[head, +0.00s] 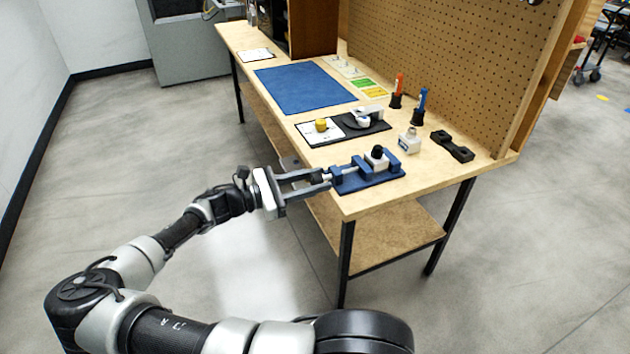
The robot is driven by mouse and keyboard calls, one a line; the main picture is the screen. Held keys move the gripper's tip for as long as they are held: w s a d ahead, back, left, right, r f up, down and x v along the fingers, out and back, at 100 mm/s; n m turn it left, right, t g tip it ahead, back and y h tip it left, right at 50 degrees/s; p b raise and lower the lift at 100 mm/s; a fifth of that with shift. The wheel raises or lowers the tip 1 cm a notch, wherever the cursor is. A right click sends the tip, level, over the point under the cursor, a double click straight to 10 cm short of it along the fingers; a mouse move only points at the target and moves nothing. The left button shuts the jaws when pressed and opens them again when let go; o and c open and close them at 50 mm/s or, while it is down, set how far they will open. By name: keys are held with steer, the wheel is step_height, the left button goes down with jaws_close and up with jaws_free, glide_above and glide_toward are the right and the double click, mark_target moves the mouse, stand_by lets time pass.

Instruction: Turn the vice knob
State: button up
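The blue vice (368,181) sits at the near front corner of the workbench. A light block with a black round top (377,157) stands between its jaws. The vice's screw end points left over the bench's front edge, toward my gripper. My gripper (329,179) reaches in from the left, roughly level, with its two long fingers apart along their length. Its fingertips are at the knob end of the vice, one on each side. The knob is largely hidden between them, and I cannot tell whether they touch it.
Behind the vice are a white bottle-like part (409,141), a black bracket (452,146), and red (398,90) and blue (420,105) tools in stands. A blue mat (303,88) lies farther back. A pegboard (445,60) closes the bench's rear. Floor left of the bench is clear.

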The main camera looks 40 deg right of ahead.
steer(key=c, duration=0.3)
